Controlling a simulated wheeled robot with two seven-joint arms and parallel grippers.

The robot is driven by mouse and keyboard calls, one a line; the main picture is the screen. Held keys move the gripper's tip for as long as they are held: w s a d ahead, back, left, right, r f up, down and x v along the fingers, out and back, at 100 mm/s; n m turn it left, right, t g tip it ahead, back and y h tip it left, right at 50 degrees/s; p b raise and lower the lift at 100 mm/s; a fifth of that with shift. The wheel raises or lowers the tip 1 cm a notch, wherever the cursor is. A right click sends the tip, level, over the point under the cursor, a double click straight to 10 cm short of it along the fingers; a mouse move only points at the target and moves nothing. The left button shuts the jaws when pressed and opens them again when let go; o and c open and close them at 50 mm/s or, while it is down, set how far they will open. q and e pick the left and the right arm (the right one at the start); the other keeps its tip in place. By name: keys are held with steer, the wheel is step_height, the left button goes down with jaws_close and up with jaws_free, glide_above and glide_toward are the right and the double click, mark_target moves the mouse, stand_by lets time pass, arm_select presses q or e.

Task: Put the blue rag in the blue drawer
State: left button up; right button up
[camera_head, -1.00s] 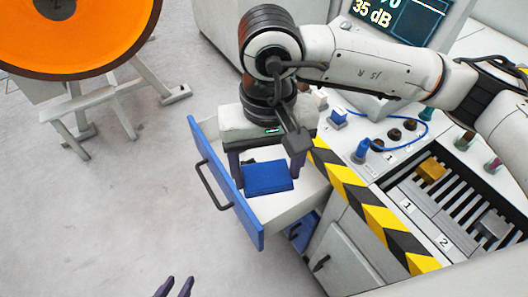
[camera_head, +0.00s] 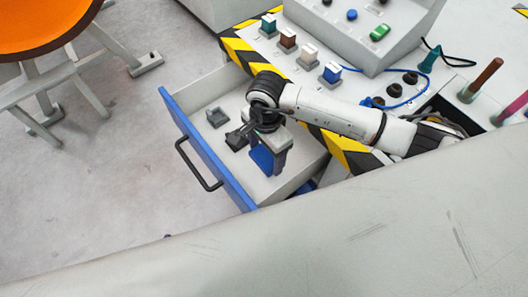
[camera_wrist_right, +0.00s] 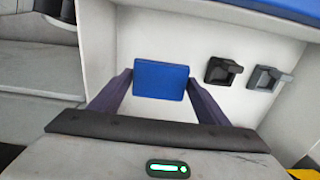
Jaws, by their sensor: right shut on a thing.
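The blue drawer (camera_head: 207,152) is pulled open, with a blue front, a black handle and a pale inside. My right gripper (camera_head: 266,168) points down inside the drawer, near its right end. It is shut on the blue rag (camera_head: 261,158), a flat folded piece partly hidden by the gripper in the head view. In the right wrist view the blue rag (camera_wrist_right: 162,80) sits between the two dark fingers of the right gripper (camera_wrist_right: 160,84), over the pale drawer floor. Whether the rag touches the floor I cannot tell. My left gripper is not in view.
Two small dark holders (camera_head: 217,117) (camera_head: 237,140) lie in the drawer beside the gripper. A striped bench edge (camera_head: 236,45) runs behind the drawer, with a row of coloured buttons (camera_head: 287,40). An orange wheel (camera_head: 40,25) on a stand is at far left. The floor in front is clear.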

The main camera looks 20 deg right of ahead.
mark_target(266, 156)
step_height(266, 156, down, 7)
steer(key=shift+w+r, duration=0.1)
steer(key=shift+r, duration=0.1)
steer(key=shift+f+b, duration=0.25)
steer(key=shift+b, duration=0.25)
steer(key=o, duration=1)
steer(key=shift+r, duration=0.1)
step_height(266, 156, up, 12)
steer(key=shift+r+p, duration=0.2)
steer(key=shift+p, duration=0.55)
